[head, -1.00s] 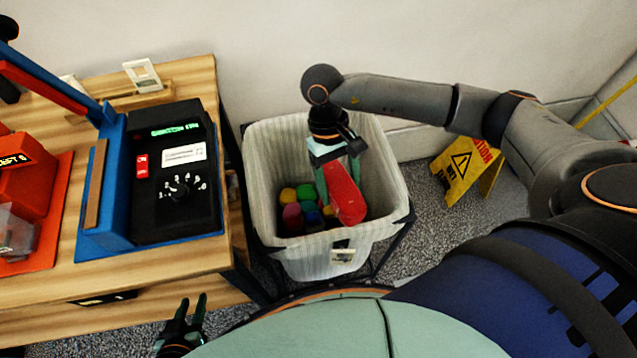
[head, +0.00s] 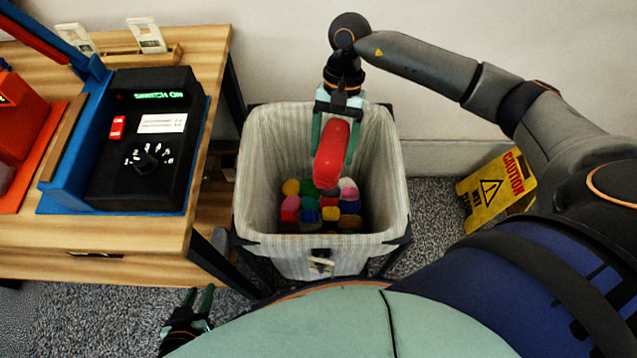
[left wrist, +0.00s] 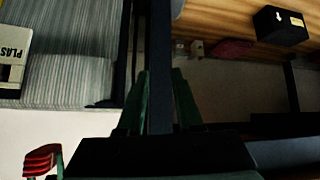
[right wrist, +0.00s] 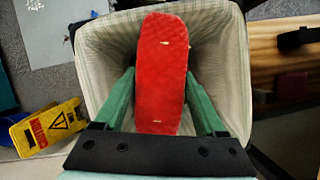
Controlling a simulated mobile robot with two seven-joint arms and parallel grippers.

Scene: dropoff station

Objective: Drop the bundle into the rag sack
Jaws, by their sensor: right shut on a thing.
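The bundle (head: 331,155) is a red, rounded, stitched roll. My right gripper (head: 336,135) is shut on it and holds it over the open mouth of the sack. The bundle also fills the middle of the right wrist view (right wrist: 161,75), between the green fingers. The sack (head: 262,165) is pale striped cloth in a dark frame, with several coloured rolls lying at its bottom. My left gripper (head: 201,303) is low, in front of the bench and left of the sack, open and empty.
A wooden bench (head: 120,238) stands left of the sack, carrying a black control box (head: 145,140) in a blue frame and orange equipment (head: 20,150). A yellow caution sign (head: 497,190) stands on the floor to the right. The wall is close behind the sack.

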